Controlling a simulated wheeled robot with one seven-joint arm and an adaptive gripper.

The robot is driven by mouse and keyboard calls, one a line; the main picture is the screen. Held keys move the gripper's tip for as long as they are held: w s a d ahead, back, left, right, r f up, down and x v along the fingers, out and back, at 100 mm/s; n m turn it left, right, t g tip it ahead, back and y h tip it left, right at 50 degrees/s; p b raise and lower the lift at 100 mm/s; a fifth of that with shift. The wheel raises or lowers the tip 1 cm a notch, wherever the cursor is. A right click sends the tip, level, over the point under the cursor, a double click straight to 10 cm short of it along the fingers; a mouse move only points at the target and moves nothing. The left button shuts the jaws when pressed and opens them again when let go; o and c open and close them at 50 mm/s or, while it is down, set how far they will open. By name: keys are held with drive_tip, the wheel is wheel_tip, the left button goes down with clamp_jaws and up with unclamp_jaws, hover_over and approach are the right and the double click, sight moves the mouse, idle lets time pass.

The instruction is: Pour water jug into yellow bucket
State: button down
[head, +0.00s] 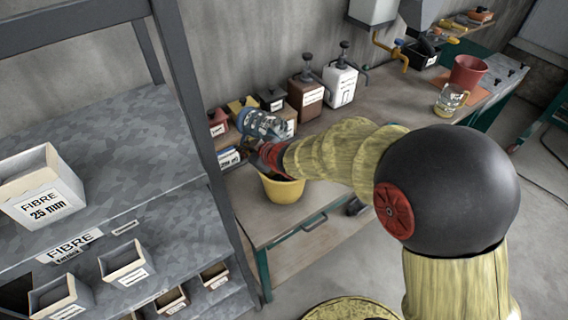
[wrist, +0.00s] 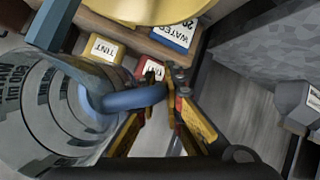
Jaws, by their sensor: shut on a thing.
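The clear water jug (head: 262,125) with dark markings is held up over the bench in the head view. In the wrist view the jug (wrist: 50,100) fills the left side, and its blue-grey handle (wrist: 130,101) lies between the fingers. My gripper (wrist: 160,118) is shut on the jug; in the head view my gripper (head: 262,148) is partly hidden. The jug looks tilted. The yellow bucket (head: 284,191) stands on the bench just below my gripper, its far side hidden. A yellow curved rim (wrist: 150,10) shows at the wrist view's top. I cannot see water flowing.
Labelled tint boxes (wrist: 103,48) and a blue-edged water card (wrist: 174,34) sit close behind the jug. Pump containers (head: 340,84) stand along the wall. A grey shelf (head: 110,130) with fibre bins is at left. A red bucket (head: 468,71) and another jug (head: 449,99) stand at right.

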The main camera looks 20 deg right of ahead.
drive_tip(key=shift+r+t+y+b, duration=0.7)
drive_tip(key=shift+t+b, duration=0.5)
drive_tip(key=shift+b, duration=2.05)
drive_tip(key=shift+r+p, duration=0.3)
drive_tip(key=shift+p, duration=0.5)
drive_tip(key=f+g+h+p, duration=0.1)
drive_tip(key=g+p, duration=0.1)
drive_tip(key=p, duration=0.5)
drive_tip(key=w+a+f+g+h+p, duration=0.1)
drive_tip(key=p, duration=0.2)
drive_tip(key=shift+f+g, duration=0.2)
drive_tip(key=shift+g, duration=0.1)
drive_tip(key=shift+s+d+f+g+h+p, duration=0.15)
drive_tip(key=shift+f+g+h+p, duration=0.2)
drive_tip(key=shift+p, duration=0.85)
drive_tip(key=shift+s+f, duration=0.1)
drive_tip(key=shift+f, duration=0.25)
drive_tip(key=g+p, duration=0.1)
drive_tip(key=p, duration=0.3)
drive_tip(key=shift+s+d+f+h, duration=0.1)
drive_tip(key=shift+f+h, duration=0.05)
drive_tip(key=shift+h, duration=0.1)
drive_tip(key=p, duration=0.2)
drive_tip(key=g+p, duration=0.1)
drive_tip(key=p, duration=0.2)
drive_tip(key=shift+s+d+f+h, duration=0.1)
drive_tip(key=shift+s+f+h, duration=0.1)
drive_tip(key=shift+f+h, duration=0.15)
